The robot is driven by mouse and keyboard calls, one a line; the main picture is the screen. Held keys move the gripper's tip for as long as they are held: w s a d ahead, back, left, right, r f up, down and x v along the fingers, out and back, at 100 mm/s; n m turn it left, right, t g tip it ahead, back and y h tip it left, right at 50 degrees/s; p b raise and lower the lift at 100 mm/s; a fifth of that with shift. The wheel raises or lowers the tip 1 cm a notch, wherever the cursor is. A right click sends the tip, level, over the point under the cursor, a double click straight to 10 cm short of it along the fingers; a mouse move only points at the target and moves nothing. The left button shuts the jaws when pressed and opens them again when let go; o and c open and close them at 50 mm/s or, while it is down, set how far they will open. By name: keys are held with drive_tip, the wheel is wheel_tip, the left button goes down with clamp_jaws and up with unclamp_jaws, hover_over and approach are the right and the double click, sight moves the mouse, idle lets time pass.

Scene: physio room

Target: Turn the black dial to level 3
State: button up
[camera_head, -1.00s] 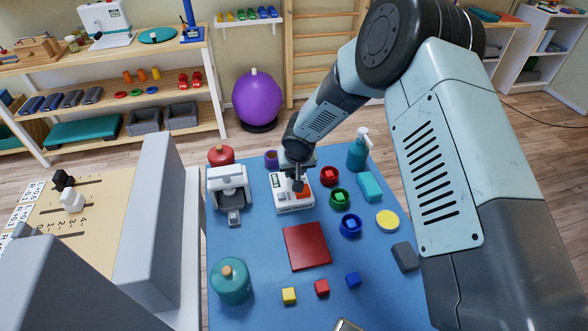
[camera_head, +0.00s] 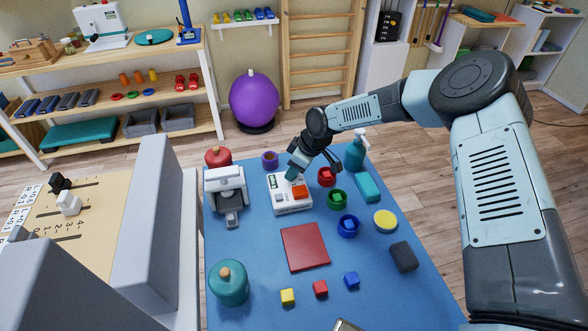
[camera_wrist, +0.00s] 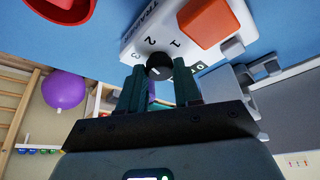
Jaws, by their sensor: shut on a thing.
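A white trainer box (camera_head: 290,208) with an orange-red block on top stands on the blue table mat. In the wrist view the black dial (camera_wrist: 160,66) sits on the box's white face (camera_wrist: 137,38), with the printed numbers 1, 2 and 3 around part of it. A small pale mark shows on the dial, but I cannot tell which level it points to. My gripper (camera_wrist: 159,78) is shut on the dial, one finger on each side. In the head view my gripper (camera_head: 293,172) leans over the box from the upper right and hides the dial.
A white clamp-like device (camera_head: 226,190) stands close left of the box. A red square plate (camera_head: 304,247) lies in front. A soap bottle (camera_head: 356,152) stands behind the rings, near my wrist.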

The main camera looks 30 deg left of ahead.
drive_tip(key=n, duration=0.1)
drive_tip(key=n+g, duration=0.1)
drive_tip(key=n, duration=0.2)
drive_tip(key=shift+w+f+n+g+h, duration=0.1)
drive_tip(key=shift+w+n+g+h, duration=0.2)
drive_tip(key=shift+h, duration=0.1)
drive_tip(key=n+g+h, duration=0.1)
drive_tip(key=n, duration=0.3)
drive_tip(key=shift+w+a, duration=0.1)
drive_tip(key=shift+n, duration=0.3)
drive_tip(key=o, duration=1)
drive_tip(key=shift+o, duration=0.2)
drive_tip(key=v, duration=1.1)
drive_tip(key=shift+w+f, duration=0.1)
